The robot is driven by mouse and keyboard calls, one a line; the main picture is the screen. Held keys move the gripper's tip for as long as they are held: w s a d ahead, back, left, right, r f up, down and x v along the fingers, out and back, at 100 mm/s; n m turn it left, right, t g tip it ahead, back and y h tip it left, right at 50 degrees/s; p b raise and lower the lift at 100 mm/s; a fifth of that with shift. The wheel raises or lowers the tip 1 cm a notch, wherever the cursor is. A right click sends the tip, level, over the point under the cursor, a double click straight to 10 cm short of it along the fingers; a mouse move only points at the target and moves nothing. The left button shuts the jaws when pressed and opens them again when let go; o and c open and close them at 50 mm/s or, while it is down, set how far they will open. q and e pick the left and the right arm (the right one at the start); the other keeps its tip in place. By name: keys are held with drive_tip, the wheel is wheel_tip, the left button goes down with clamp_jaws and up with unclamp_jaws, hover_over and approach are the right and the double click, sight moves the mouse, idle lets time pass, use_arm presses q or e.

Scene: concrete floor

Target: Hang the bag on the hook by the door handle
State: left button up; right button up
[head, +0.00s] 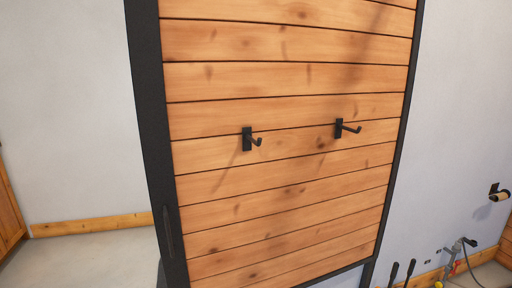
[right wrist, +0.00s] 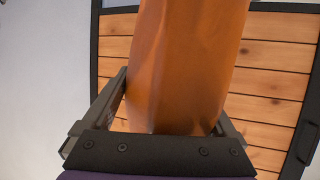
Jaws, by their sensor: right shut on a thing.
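An orange-brown bag (right wrist: 185,60) fills the middle of the right wrist view; its top and handles cannot be made out. My right gripper (right wrist: 172,118) is shut on the bag, with a finger on each side of it. Two black hooks are fixed to a wood-plank door panel: a left hook (head: 249,139) and a right hook (head: 346,129). Both look empty. A dark vertical door handle (head: 168,232) sits low on the black left frame, closer to the left hook. Neither gripper nor the bag shows in the head view.
The door panel (head: 290,85) has a black frame and stands before pale walls. At the lower right are upright black tool handles (head: 410,269), a tap-like fitting (head: 459,248) and a wall-mounted holder (head: 498,194). Concrete floor (head: 85,260) is clear at the lower left.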

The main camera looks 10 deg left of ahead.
drive_tip(key=shift+f, duration=0.1)
drive_tip(key=s+f+h, duration=0.1)
drive_tip(key=s+f+m+h, duration=0.1)
drive_tip(key=f, duration=0.1)
drive_tip(key=s+f+m, duration=0.1)
drive_tip(key=shift+d+f+t+h, duration=0.25)
drive_tip(key=shift+t+h, duration=0.15)
drive_tip(key=shift+s+a+m+h, duration=0.1)
drive_tip(key=shift+s+m+h, duration=0.4)
drive_tip(key=shift+m, duration=0.1)
drive_tip(key=shift+s+r, duration=0.15)
